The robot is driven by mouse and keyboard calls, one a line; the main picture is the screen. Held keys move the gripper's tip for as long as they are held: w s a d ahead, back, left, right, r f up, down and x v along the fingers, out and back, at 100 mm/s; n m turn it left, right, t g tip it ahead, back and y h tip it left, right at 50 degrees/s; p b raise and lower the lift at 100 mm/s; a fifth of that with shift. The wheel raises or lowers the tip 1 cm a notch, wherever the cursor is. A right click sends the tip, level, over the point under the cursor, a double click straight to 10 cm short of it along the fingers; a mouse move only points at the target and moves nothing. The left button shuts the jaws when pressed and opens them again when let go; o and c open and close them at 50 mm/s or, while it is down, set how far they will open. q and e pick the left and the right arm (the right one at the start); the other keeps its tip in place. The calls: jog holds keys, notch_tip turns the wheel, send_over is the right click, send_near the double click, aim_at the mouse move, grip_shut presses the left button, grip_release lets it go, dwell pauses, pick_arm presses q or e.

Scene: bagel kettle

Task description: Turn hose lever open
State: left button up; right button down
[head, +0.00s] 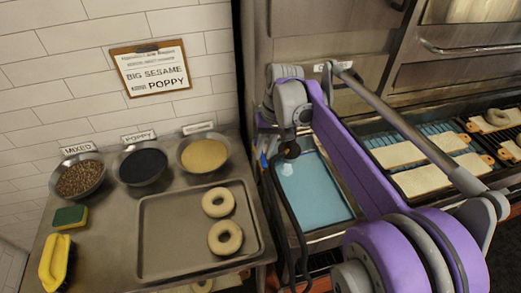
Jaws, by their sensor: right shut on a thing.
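My right gripper (289,149) is at the far left end of my purple and grey right arm, above the left edge of the kettle's water (312,188). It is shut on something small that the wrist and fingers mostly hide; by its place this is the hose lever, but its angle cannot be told. A dark hose (279,205) runs down from just below the gripper along the kettle's left side. My left gripper is not in view.
Bagel boards (398,155) lie at right behind my arm. A clipboard (151,70) hangs on the tiled wall.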

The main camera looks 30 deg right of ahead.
jog(key=shift+d+n, duration=0.2)
jog(key=shift+n, duration=0.1)
dwell(0.4)
jog(key=c, duration=0.8)
grip_release()
jog(key=r, duration=0.3)
jog(key=d+r, duration=0.1)
jog(key=r, duration=0.3)
jog(key=d+r, duration=0.1)
jog(key=r, duration=0.2)
jog(key=shift+s+r+p, duration=0.3)
jog(key=shift+p, duration=0.1)
